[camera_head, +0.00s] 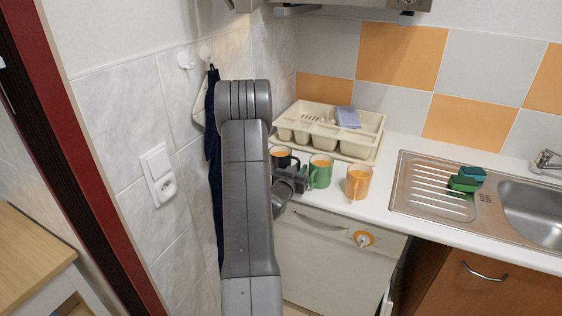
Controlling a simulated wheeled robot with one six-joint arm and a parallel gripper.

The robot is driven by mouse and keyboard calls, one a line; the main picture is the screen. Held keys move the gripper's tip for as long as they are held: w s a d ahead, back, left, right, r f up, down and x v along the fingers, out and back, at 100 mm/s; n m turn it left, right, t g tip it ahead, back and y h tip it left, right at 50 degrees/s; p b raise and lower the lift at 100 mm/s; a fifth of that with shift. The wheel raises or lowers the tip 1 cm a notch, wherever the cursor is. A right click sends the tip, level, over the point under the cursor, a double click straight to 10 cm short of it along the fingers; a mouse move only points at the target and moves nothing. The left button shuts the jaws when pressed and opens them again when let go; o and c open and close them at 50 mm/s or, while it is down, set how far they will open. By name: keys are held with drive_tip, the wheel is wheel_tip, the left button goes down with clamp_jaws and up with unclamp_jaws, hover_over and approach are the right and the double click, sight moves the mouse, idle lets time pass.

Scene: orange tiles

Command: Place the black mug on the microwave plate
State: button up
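The black mug (280,153) stands on the white counter, left of a green mug (321,172) and an orange mug (358,183). Its inside looks orange, and its lower part is partly hidden behind my arm and gripper. My gripper (299,181) is at the counter's front edge, just in front of the black mug and close to the green one. It is small and dark here, so I cannot tell whether its fingers are open or touching a mug. No microwave plate is visible in this view.
A cream dish rack (371,151) with a blue item stands behind the mugs. A steel sink (535,212) with green sponges (466,180) on its drainboard is at the right. A tiled wall with an outlet (158,174) and a hanging dark cloth (212,150) is at the left.

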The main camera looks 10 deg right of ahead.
clamp_jaws()
drive_tip(key=shift+r, duration=0.1)
idle(1.3)
